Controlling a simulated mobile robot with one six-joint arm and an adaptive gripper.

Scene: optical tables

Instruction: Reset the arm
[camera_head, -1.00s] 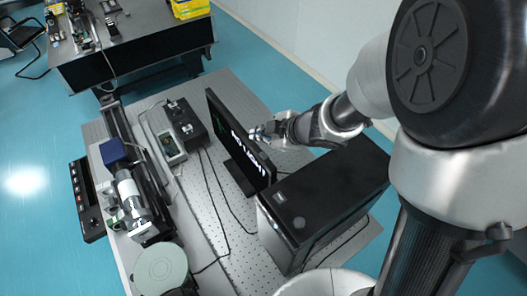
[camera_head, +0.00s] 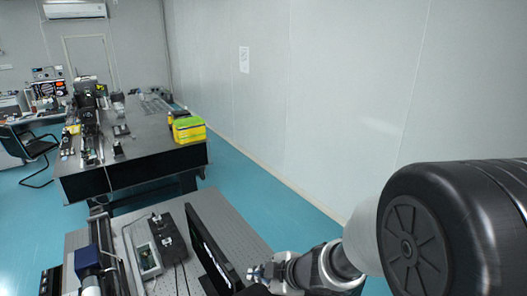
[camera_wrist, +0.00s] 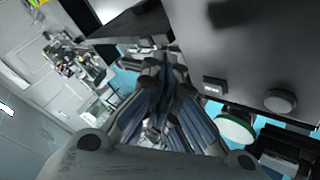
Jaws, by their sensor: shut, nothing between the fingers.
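My arm reaches in from the lower right of the head view. My gripper (camera_head: 263,272) is at its end, beside the right side of the black monitor (camera_head: 207,247). In the wrist view my gripper's fingers (camera_wrist: 163,78) are together with nothing between them. Whether my gripper touches the monitor cannot be told.
The near optical table (camera_head: 228,213) holds a black device (camera_head: 170,238) and a blue block (camera_head: 87,260). A far table (camera_head: 150,145) carries a yellow-green box (camera_head: 188,130). A wall (camera_head: 330,100) stands at right. A blue floor strip (camera_head: 240,168) is clear.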

